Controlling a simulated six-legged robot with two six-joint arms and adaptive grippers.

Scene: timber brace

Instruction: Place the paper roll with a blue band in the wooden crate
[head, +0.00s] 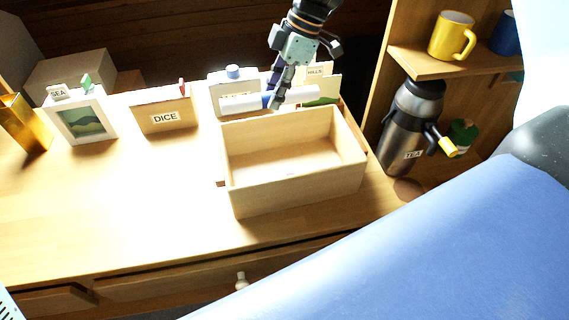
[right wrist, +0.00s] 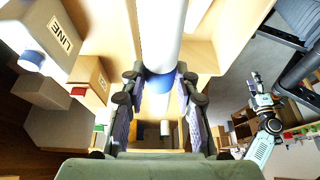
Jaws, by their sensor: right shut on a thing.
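The white paper roll with a blue band (head: 241,103) lies level in the air by the far wall of the wooden crate (head: 295,181) in the head view. My right gripper (head: 275,100) is shut on it near the band. My left gripper (right wrist: 265,88) shows at the right of the wrist view, fingers apart and empty.
Behind the crate stand a white box with a blue cap (head: 217,88) and a HILLS card (head: 316,71). A DICE box (head: 165,117) and a SEA picture frame (head: 83,119) stand left. A steel flask (head: 404,125) stands right, below a shelf. The table's front left is clear.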

